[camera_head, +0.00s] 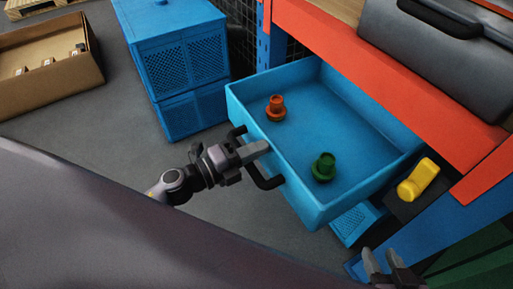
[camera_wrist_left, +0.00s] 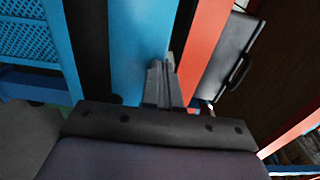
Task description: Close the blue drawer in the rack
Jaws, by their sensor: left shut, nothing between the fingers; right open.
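The blue drawer (camera_head: 302,203) is pulled out of the rack, its open inside showing. An orange-red object (camera_head: 275,108) and a green object (camera_head: 323,167) stand on its floor. A black handle (camera_head: 268,182) is on its front, partly hidden by my left gripper. My left gripper (camera_head: 262,149) is shut and empty, with its fingertips at the drawer front by the handle; I cannot tell if they touch. In the left wrist view the closed fingers (camera_wrist_left: 160,88) point at a blue surface (camera_wrist_left: 138,40). My right gripper (camera_head: 385,265) is open and empty at the bottom right.
The rack's orange-red shelf (camera_head: 350,70) carries a grey case (camera_head: 440,55) above the drawer. A yellow object (camera_head: 418,179) lies right of the drawer. Stacked blue crates (camera_head: 180,65) stand left of the rack. A cardboard box (camera_head: 45,65) is at the far left.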

